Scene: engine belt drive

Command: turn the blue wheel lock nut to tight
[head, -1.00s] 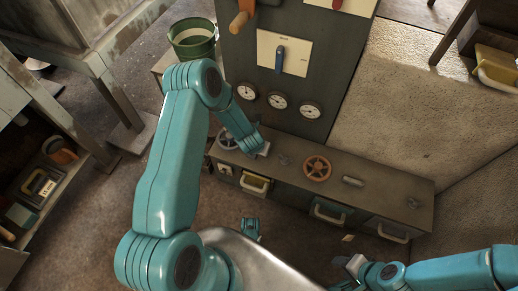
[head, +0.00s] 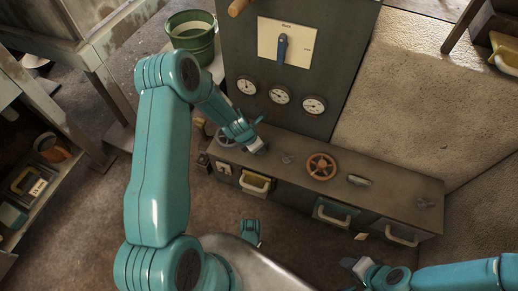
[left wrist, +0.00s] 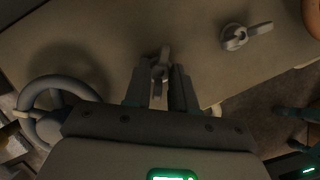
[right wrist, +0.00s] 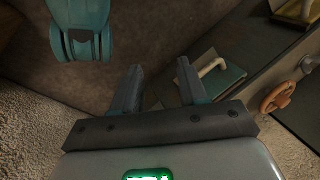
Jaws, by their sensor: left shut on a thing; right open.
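My left gripper (head: 255,147) reaches down to the bench top beside the blue-grey wheel (head: 225,137). In the left wrist view, a small grey lock nut with a lever (left wrist: 160,70) stands between the fingers (left wrist: 160,82), and the gripper is shut on it. The wheel also shows at the left of that view (left wrist: 62,92). The gripper hides this nut in the head view. No mark for tight is readable. My right gripper (right wrist: 155,85) is open and empty, off the bench; it shows low in the head view (head: 352,266).
A second lever nut (head: 287,158) stands beside an orange wheel (head: 321,167). A handle (head: 359,181) and another small fitting (head: 424,203) sit further right. Drawers (head: 333,214) line the bench front. A panel with gauges (head: 280,95) rises behind.

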